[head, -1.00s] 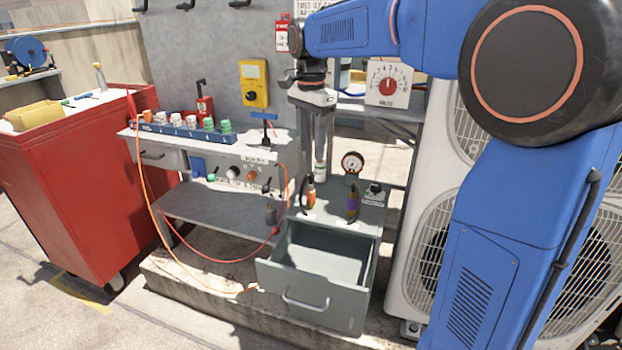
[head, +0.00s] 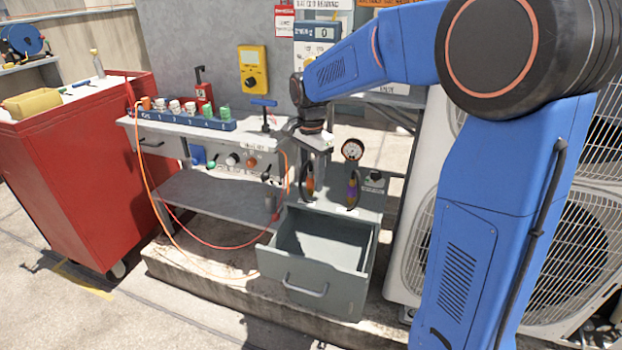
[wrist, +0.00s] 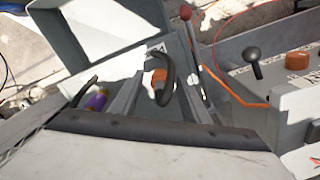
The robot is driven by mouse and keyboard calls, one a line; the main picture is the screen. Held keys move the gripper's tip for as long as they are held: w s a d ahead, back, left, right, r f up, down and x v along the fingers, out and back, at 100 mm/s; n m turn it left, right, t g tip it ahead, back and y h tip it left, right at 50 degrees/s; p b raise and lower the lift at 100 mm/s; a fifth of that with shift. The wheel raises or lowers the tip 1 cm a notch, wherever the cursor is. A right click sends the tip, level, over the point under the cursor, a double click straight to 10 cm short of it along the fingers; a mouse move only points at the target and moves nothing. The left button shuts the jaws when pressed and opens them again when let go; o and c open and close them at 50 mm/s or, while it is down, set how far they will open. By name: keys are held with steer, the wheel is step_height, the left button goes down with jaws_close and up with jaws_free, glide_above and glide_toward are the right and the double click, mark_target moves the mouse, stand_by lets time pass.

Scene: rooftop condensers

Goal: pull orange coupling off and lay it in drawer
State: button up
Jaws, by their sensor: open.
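The orange coupling (head: 309,187) stands on the bench's right-hand section, with a black curved handle beside it. In the wrist view the orange coupling (wrist: 158,77) shows partly behind that handle, between my two fingers. My gripper (head: 318,178) points down at the coupling; in the wrist view my gripper (wrist: 160,85) is open, a finger on either side. Whether a finger touches the coupling cannot be told. The grey drawer (head: 340,299) below is pulled open and looks empty. In the wrist view the drawer (wrist: 62,40) is at upper left.
A purple coupling (head: 353,190) with its own black handle stands just right of the orange one. A pressure gauge (head: 352,150) is behind. An orange hose (head: 166,215) loops at left. A red cabinet (head: 75,190) stands at far left.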

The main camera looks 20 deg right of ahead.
mark_target(311, 170)
steer(key=shift+f, duration=0.3)
steer(key=shift+c, duration=0.7)
jaws_close()
steer(key=c, duration=0.6)
jaws_free()
jaws_close()
steer(key=shift+r, duration=0.35)
steer(key=shift+r, duration=2.1)
